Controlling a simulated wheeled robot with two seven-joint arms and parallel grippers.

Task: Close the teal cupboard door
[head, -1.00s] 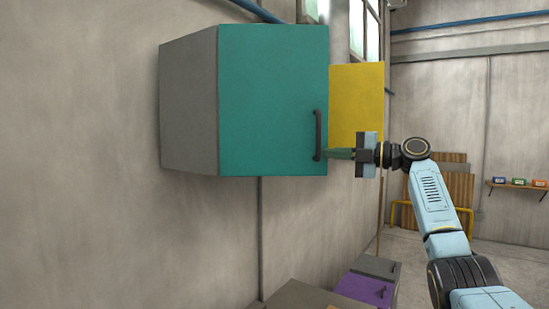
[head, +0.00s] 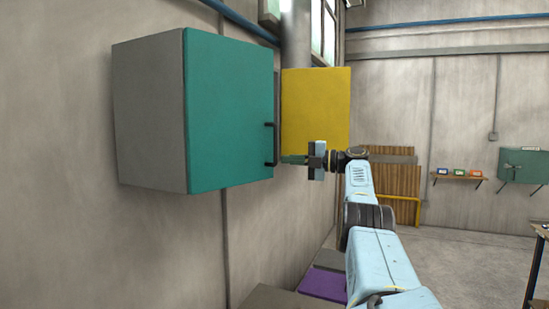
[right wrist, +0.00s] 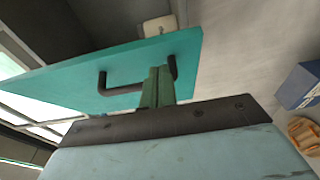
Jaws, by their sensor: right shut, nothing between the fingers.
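The teal cupboard door (head: 228,115) is on the front of a grey cupboard (head: 150,115) on the left wall. Along its left edge it meets the cupboard's side; I cannot tell whether a gap remains on its far side. Its dark bar handle (head: 276,143) is near the right edge. My right gripper (head: 284,160) is at the handle's lower end, its green fingers shut. In the right wrist view the shut fingers (right wrist: 158,86) overlap the handle (right wrist: 122,89) near one of its posts, with the teal door (right wrist: 70,85) behind. Exact contact is unclear. My left gripper is out of view.
A yellow panel (head: 316,108) is on the wall just beyond the teal door. A low unit with a purple top (head: 323,283) stands below. A table edge (head: 541,229) shows at the far right. The floor (head: 460,255) between is clear.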

